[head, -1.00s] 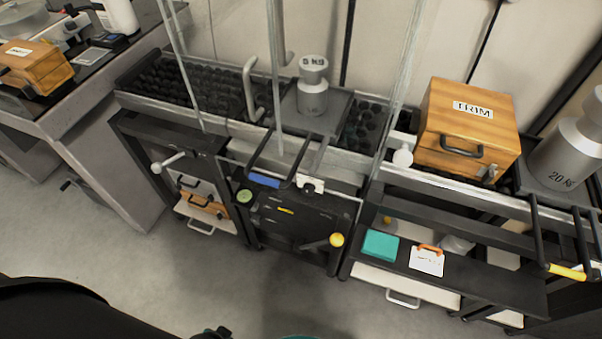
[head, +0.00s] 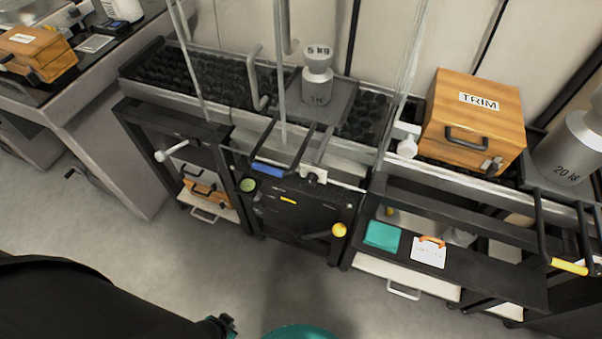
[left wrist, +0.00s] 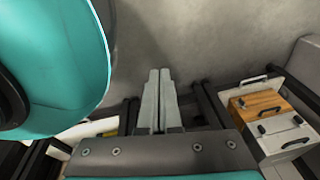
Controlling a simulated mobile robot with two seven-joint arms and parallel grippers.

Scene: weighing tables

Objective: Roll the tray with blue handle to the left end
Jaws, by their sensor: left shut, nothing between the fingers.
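The tray with blue handle (head: 345,98) is a dark plate on the roller track in the head view. A grey 5 KG weight (head: 317,78) stands on it. Two dark bars run from the tray over the front rail to the blue grip (head: 268,169). My left arm shows at the lower left of the head view, its fingertips not clearly visible there. In the left wrist view my left gripper (left wrist: 158,98) is shut and empty, with grey floor beyond the fingertips. It is apart from the blue grip. My right gripper is in neither view.
Black rollers (head: 190,72) lie bare left of the tray. A wooden TRIM box (head: 478,105) and a 20 KG weight (head: 570,150) stand to the right. Thin upright posts rise before the track. A white-knobbed lever (head: 172,150) and yellow-knobbed lever (head: 338,230) stick out below.

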